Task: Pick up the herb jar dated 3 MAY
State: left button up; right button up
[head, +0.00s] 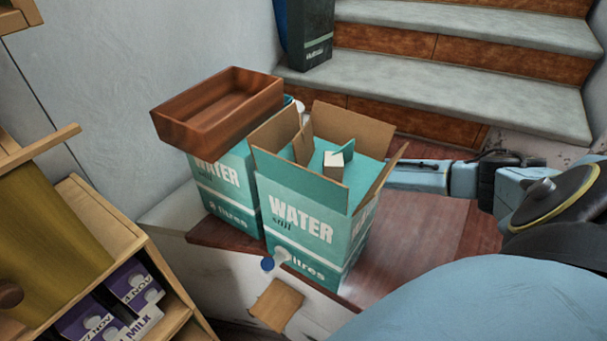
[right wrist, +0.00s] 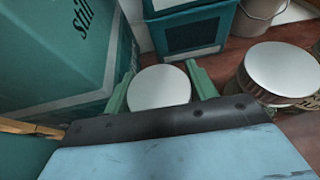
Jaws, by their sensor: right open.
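In the right wrist view, a round white lid (right wrist: 160,88) shows between the two green fingers of my right gripper (right wrist: 160,89). The fingers are apart, one on each side of the lid; I cannot tell whether they touch it. The body under this lid is mostly hidden. Another white-lidded jar (right wrist: 281,69) stands to the right, with part of a further one at the right edge. No 3 MAY date is readable on any of them. In the head view my right arm reaches behind the open water box, which hides the gripper. My left gripper is not in view.
An open teal water box (head: 302,222) stands on the wooden surface (head: 425,235), beside another water box (head: 222,190) under a brown wooden tray (head: 215,105). A teal box wall (right wrist: 60,55) is close left of my right gripper. A bucket (right wrist: 263,12) stands beyond.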

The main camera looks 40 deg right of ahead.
jog(key=shift+c, duration=0.5)
jog(key=c, duration=0.7)
jog(key=shift+c, duration=0.5)
jog(key=shift+r, duration=0.15)
